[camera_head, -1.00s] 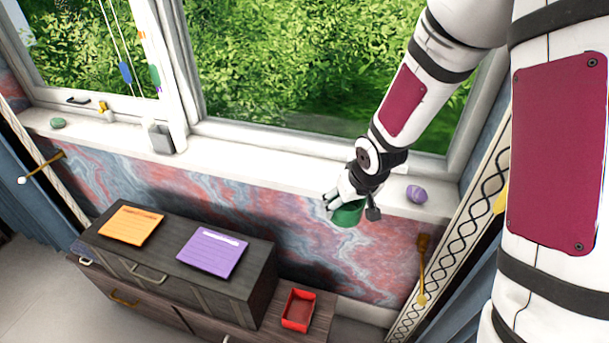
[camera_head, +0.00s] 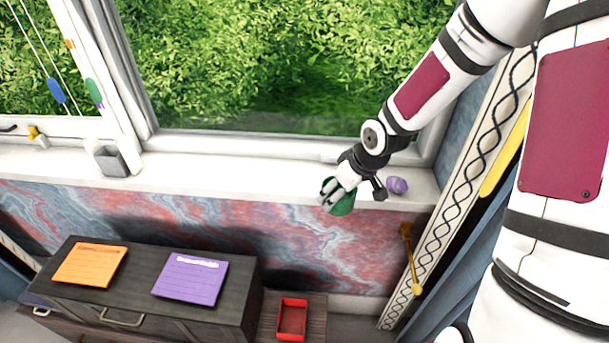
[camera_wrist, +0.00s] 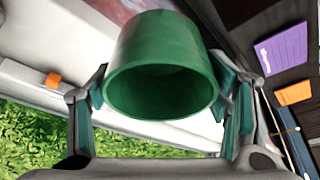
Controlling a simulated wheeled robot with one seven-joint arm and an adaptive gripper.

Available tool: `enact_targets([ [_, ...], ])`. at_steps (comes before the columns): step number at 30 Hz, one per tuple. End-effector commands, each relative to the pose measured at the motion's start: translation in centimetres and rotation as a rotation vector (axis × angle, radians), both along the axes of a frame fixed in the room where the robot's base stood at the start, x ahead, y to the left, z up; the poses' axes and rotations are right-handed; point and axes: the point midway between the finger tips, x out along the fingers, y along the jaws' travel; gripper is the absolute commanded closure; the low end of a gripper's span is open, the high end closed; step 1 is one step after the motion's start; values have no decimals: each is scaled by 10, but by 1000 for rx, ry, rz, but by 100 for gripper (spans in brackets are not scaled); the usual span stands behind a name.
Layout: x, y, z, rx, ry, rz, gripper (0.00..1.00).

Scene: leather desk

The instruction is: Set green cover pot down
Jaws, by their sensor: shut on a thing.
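The green cover pot (camera_head: 343,206) is held in my gripper (camera_head: 337,193), at the front edge of the white windowsill (camera_head: 230,172) in the head view. In the wrist view the pot (camera_wrist: 160,55) sits between the two fingers of my gripper (camera_wrist: 162,92), which touch its sides. Its open, empty mouth faces the wrist camera. I cannot tell whether the pot touches the sill, and its far end is hidden.
A purple stone-like object (camera_head: 397,185) lies on the sill just right of my gripper. A grey box (camera_head: 110,160) stands at the sill's left. Below are a dark chest (camera_head: 140,290) with orange and purple sheets and a red tray (camera_head: 292,319). The middle sill is clear.

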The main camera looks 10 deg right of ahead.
Motion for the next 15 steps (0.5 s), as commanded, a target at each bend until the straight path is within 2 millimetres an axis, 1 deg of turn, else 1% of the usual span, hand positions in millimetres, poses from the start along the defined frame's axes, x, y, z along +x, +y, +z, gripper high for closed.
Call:
enact_targets([
  [1,14,3,-2,2,-3,2,62],
  [9,80,11,-8,1,-2,0,62],
  [12,101,14,-10,1,-1,-1,62],
  [15,116,15,-12,1,-1,-2,62],
])
